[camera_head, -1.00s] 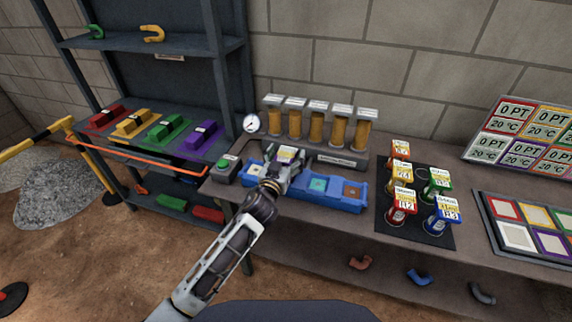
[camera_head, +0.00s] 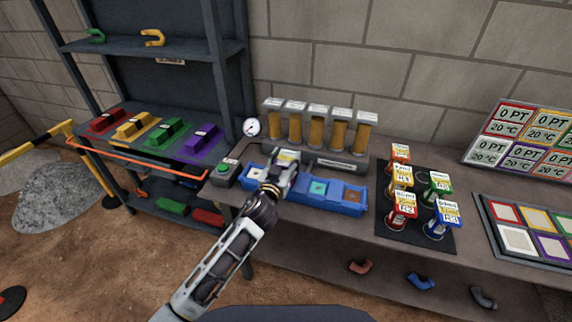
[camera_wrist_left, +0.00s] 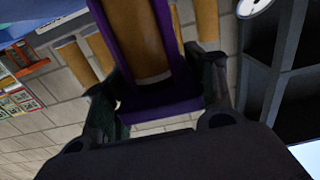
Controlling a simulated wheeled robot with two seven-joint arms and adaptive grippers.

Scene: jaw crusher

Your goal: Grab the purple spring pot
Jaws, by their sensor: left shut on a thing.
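The purple spring pot (camera_wrist_left: 159,104) shows close up in the left wrist view, a purple frame around a tan-orange cylinder. It sits between the two dark fingers of my left gripper (camera_wrist_left: 160,100), which is shut on it. In the head view my left gripper (camera_head: 284,174) is over the left part of the blue tray (camera_head: 345,208). A pale yellow-white label (camera_head: 288,156) shows at the fingertips; the pot's purple body is hidden there by the gripper. My right gripper is not in view.
Several tan cylinders (camera_head: 318,128) stand in a row behind the tray, beside a round gauge (camera_head: 251,126). A green button box (camera_head: 224,172) is left of the tray. Labelled coloured pots (camera_head: 402,210) stand on a black mat to the right. A shelf rack (camera_head: 160,45) rises at the left.

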